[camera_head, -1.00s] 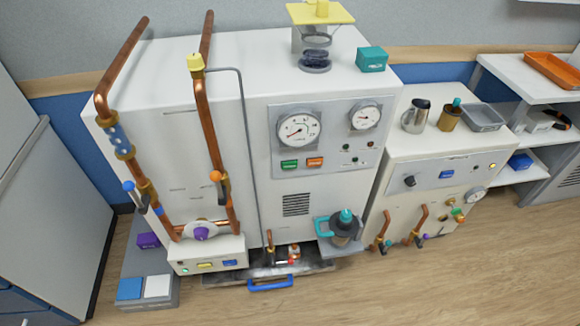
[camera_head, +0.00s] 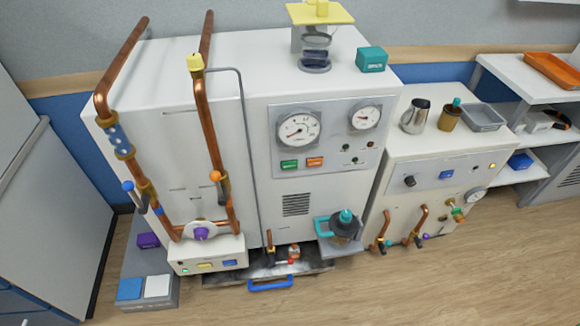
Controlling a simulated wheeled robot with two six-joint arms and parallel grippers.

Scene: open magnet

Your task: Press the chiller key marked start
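The large white cabinet (camera_head: 290,85) stands in the middle with two round gauges on its grey front panel. Below the large gauge are a green key (camera_head: 290,165) and an orange key (camera_head: 315,162); their lettering is too small to read. A smaller white cabinet (camera_head: 440,170) stands to the right, with a black knob (camera_head: 409,180), a blue key (camera_head: 446,174) and a lit amber lamp (camera_head: 492,165) on its panel. A low box (camera_head: 207,254) at front left carries small green, yellow and blue keys. I cannot tell which key is marked start. Neither gripper is in view.
Copper pipes (camera_head: 207,120) with valve handles run down the left front. A teal-handled jug (camera_head: 345,224) stands on a front ledge. A tray with a blue handle (camera_head: 270,284) sits low in front. The wooden floor (camera_head: 400,290) in front is clear.

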